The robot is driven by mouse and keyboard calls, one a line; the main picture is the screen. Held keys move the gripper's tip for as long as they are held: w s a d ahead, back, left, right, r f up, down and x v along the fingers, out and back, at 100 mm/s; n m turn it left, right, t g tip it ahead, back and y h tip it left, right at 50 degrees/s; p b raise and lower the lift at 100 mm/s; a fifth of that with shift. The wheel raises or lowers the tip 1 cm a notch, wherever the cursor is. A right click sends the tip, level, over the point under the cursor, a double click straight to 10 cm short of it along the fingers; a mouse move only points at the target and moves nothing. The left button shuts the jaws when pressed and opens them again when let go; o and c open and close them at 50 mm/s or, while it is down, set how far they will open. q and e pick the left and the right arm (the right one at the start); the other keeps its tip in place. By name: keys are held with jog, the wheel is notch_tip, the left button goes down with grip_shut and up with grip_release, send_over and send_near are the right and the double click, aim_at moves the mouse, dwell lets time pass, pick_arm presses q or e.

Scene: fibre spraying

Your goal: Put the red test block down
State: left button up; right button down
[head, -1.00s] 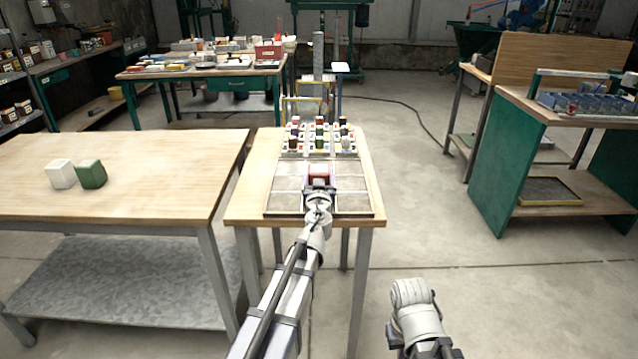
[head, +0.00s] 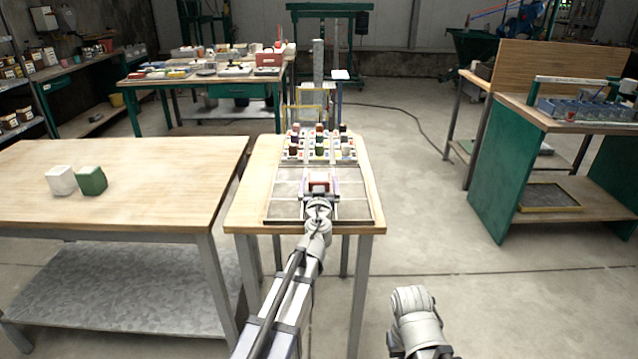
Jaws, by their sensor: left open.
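The red test block (head: 319,181) shows at the middle of a grey compartmented tray (head: 284,206), low over it or on it; I cannot tell which from this angle. My left gripper (head: 319,186) is open, with its fingers at either side of the block. The gripper's body and wrist hide the near side of the block and part of the tray's front. Of my right arm only a pale link shows at the bottom; its gripper is out of view.
The tray lies on a small wooden table (head: 244,208). Behind it stand racks of several small coloured pieces (head: 318,147). A white block (head: 61,180) and a green block (head: 91,180) stand on the left table (head: 150,200). Open floor lies to the right.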

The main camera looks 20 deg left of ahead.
pick_arm(q)
jog(key=v, duration=1.2)
jog(key=s+d+f+g, duration=0.2)
jog(key=s+f+g, duration=0.3)
jog(key=f, duration=0.3)
jog(key=s+d+f+g, duration=0.2)
jog(key=s+f+g, duration=0.4)
jog(key=f, duration=0.2)
jog(key=s+d+f+m+g+h, duration=0.2)
jog(key=s+d+m+g, duration=0.1)
jog(key=s+d, duration=0.2)
jog(key=s+d+f+m+g+h, duration=0.1)
jog(key=s+d+f+m+g, duration=0.2)
jog(key=s+d, duration=0.3)
jog(key=shift+s+f+m+g+h, duration=0.3)
jog(key=shift+s+f+m+h, duration=0.15)
jog(key=shift+s, duration=0.8)
jog(key=shift+w+a+r, duration=0.1)
